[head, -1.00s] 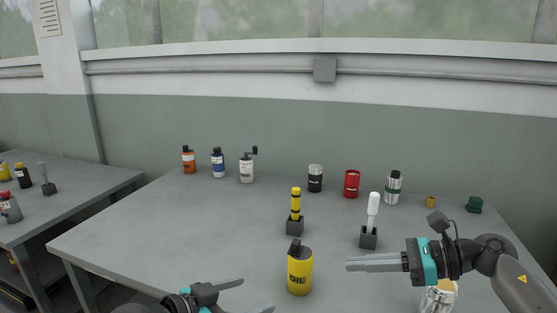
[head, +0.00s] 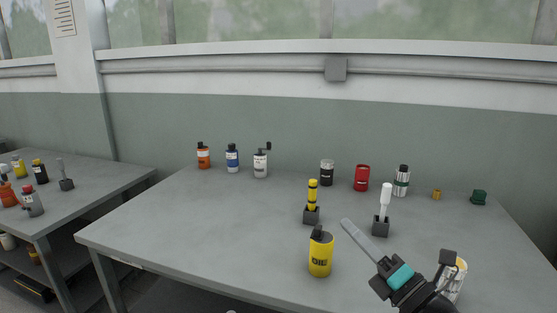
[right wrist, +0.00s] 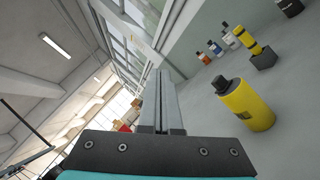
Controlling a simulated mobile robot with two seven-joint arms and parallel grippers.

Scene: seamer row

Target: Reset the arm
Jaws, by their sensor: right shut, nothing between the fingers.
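My right gripper (head: 346,224) is shut and empty in the head view, its fingers pointing up and left above the table (head: 160,231). In the right wrist view its closed fingers (right wrist: 162,80) point away, with nothing between them. The yellow oil container (head: 320,256) stands upright just left of the fingers in the head view and shows on the right in the right wrist view (right wrist: 246,104). They look apart. My left gripper is not in view.
A yellow-topped tool in a dark block (head: 311,215) and a white-handled one (head: 381,226) stand near the gripper. A white can (head: 455,280) is partly hidden by my right arm. Bottles (head: 232,158) and a red can (head: 362,178) stand farther back. The table's left part is clear.

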